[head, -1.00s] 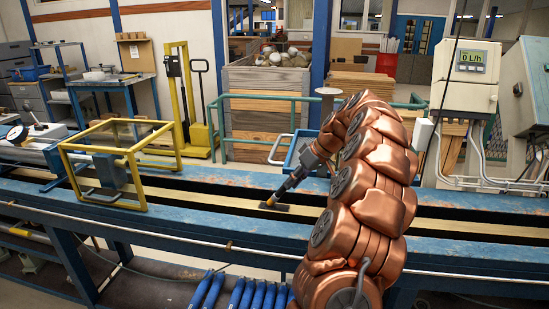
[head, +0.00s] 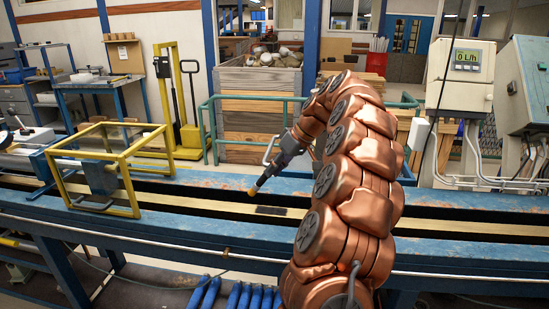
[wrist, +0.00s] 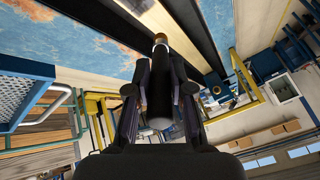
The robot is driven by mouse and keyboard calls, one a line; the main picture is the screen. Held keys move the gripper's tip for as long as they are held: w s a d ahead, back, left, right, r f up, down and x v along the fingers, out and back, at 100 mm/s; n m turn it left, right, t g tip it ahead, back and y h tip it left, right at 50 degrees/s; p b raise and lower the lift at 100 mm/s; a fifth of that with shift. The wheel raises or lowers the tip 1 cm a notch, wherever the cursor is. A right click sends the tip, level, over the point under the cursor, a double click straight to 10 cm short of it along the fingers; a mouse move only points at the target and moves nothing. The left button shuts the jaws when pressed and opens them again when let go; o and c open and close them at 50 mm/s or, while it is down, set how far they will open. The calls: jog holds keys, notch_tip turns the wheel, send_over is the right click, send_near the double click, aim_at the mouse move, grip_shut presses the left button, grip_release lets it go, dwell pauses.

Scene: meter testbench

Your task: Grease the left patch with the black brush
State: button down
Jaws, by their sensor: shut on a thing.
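My gripper (head: 275,167) is shut on the black brush (wrist: 160,112), whose dark handle sits between both fingers in the wrist view. The brush's tan tip (head: 253,191) points down and to the left in the head view. A dark, flat patch (head: 270,210) lies on the pale wooden strip of the bench. The brush tip appears above and to the left of this patch, apart from it. No second patch shows; my copper arm hides part of the strip to the right.
A yellow frame (head: 131,180) stands on the blue bench (head: 185,229) to the left. Blue-handled tools (head: 240,298) are below the front edge. Green railings and a wooden crate (head: 258,80) stand behind. A meter box (head: 467,78) is at the right.

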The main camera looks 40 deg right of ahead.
jog(key=shift+r+p, duration=0.45)
jog(key=shift+r, duration=1.2)
